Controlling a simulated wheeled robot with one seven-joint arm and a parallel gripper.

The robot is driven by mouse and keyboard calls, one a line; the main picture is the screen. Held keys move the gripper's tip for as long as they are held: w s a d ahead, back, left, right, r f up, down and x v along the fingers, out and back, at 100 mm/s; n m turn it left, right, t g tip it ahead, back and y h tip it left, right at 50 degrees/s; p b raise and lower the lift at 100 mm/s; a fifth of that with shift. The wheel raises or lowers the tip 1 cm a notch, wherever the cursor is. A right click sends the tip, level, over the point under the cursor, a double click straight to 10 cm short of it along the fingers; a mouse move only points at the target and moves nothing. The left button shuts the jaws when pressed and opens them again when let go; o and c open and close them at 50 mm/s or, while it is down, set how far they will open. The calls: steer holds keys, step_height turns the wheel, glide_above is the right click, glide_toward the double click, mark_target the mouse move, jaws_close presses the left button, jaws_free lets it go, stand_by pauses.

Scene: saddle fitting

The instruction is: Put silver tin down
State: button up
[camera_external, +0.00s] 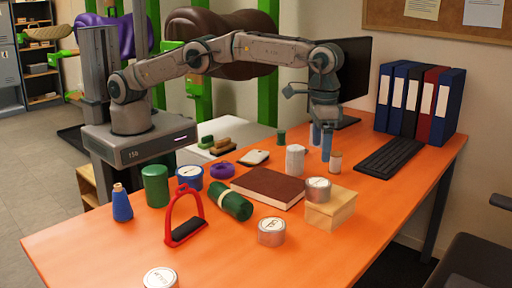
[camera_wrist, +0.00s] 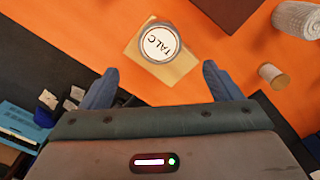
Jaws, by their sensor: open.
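A silver tin (camera_external: 318,189) sits upright on top of a small wooden box (camera_external: 333,211) on the orange table. In the wrist view the tin (camera_wrist: 160,43) shows a white lid marked TALC, with the box (camera_wrist: 186,64) under it. My gripper (camera_external: 321,142) is above the table, beyond the box in the external view. In the wrist view my gripper (camera_wrist: 158,78) is open, its two blue fingers apart with nothing between them, and the tin lies ahead of them, apart from both. Two other silver tins stand on the table, one near the middle (camera_external: 271,233) and one at the front edge (camera_external: 160,279).
A brown book (camera_external: 267,187) lies left of the box. A white roll (camera_external: 295,160) and a small wooden-looking jar (camera_external: 335,162) stand behind it. A keyboard (camera_external: 392,156) and several binders (camera_external: 420,100) are at the back right. The table's front right is clear.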

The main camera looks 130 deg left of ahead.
steer(key=s+d+r+m+t, duration=0.15)
steer(key=s+d+r, duration=0.25)
steer(key=s+r, duration=0.55)
steer(key=s+d+r+m, duration=0.3)
steer(key=s+d+r, duration=0.1)
steer(key=s+r, duration=0.5)
steer(key=s+d+f+m, duration=0.1)
steer(key=s+f, duration=0.1)
steer(key=s, duration=0.7)
steer(key=s+d+f+m+t, duration=0.1)
steer(key=s+d+f+m, duration=0.1)
steer(key=s, duration=0.8)
steer(key=s+d+f+m, duration=0.1)
steer(key=s+d+f, duration=0.1)
steer(key=s, duration=0.7)
steer(key=shift+s+f, duration=0.4)
steer(key=shift+f, duration=0.35)
